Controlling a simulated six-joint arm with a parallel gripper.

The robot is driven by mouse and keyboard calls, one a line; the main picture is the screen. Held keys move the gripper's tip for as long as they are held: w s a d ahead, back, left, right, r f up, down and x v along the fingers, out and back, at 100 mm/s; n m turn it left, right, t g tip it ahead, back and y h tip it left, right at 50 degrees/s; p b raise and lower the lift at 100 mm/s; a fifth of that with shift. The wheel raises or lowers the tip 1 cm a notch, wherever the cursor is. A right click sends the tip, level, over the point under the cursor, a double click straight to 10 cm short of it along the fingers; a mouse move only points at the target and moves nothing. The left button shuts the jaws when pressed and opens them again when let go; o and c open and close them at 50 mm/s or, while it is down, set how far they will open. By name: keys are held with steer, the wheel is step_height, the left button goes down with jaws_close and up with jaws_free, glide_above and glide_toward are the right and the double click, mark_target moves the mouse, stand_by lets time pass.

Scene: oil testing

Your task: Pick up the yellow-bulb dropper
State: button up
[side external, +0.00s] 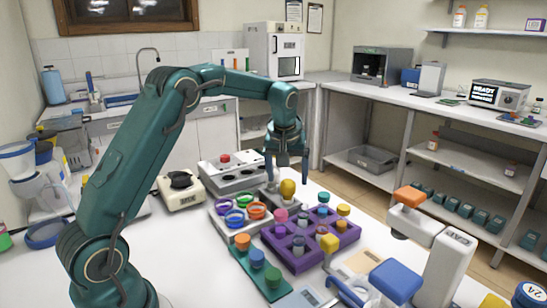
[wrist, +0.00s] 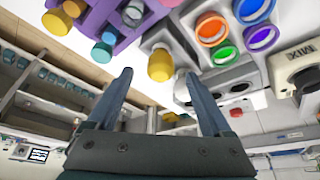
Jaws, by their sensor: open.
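The yellow-bulb dropper (side external: 287,188) stands upright in a grey holder, between the rack of colored rings and the purple rack. Its rounded yellow bulb faces up, and its lower part is hidden in the holder. In the wrist view the bulb (wrist: 160,65) appears between my two fingertips, with a gap on each side. My gripper (side external: 288,176) points down just above and around the bulb, its fingers apart and empty. The open fingers also show in the wrist view (wrist: 159,76). I cannot tell exactly how far the fingertips reach down beside the bulb.
A purple rack (side external: 272,243) with several colored caps is close on the right. A rack with colored rings (side external: 234,217) is on the left. A green strip (side external: 240,256) with capped bottles lies in front. A grey instrument (side external: 230,181) is behind, and a beige device (side external: 180,197) is left.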

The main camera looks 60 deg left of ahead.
mark_target(288, 183)
steer(key=shift+x, duration=2.4)
steer(key=c, duration=0.9)
